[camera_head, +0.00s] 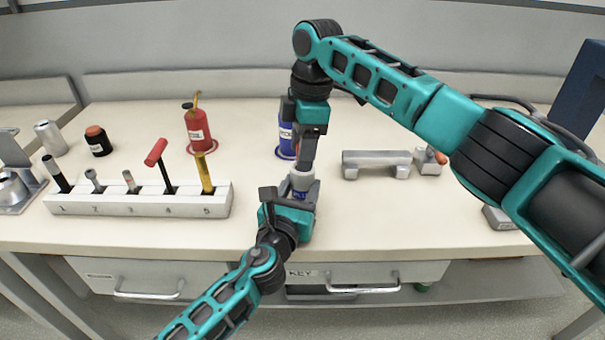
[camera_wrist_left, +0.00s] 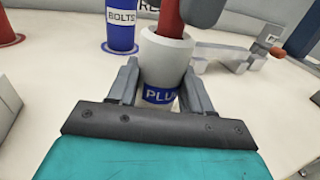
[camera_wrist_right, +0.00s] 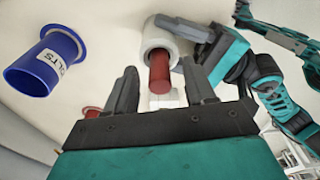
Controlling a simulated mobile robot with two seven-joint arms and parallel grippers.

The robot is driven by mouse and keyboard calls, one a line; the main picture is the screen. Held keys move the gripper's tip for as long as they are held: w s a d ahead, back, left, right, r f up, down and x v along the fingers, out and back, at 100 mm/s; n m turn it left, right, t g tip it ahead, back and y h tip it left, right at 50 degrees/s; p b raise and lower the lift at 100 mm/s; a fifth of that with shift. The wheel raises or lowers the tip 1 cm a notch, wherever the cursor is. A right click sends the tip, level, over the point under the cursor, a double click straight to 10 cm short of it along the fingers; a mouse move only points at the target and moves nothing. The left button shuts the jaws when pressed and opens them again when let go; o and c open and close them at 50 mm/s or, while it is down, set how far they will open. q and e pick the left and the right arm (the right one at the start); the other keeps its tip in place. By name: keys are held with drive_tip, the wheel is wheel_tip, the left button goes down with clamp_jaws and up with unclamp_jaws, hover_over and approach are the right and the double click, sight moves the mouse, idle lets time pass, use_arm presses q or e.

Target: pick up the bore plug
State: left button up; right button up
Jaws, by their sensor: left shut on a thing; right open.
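A pale grey cup with a blue PLUG label (camera_wrist_left: 160,95) is between the fingers of my left gripper (camera_head: 298,190), which is shut on it. It also shows in the head view (camera_head: 300,181), above the table's front part. A red rod, which looks like the bore plug (camera_wrist_right: 159,72), sticks out of the cup's mouth. It also shows in the left wrist view (camera_wrist_left: 171,18). My right gripper (camera_wrist_right: 161,84) is open just above the cup, with the red rod between its fingers and a gap on each side.
A white numbered rack (camera_head: 140,203) with several tools stands at left. A grey bridge-shaped block (camera_head: 376,160) lies at right. The table front between rack and block is clear.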

drive_tip(key=shift+c, duration=0.5)
clamp_jaws()
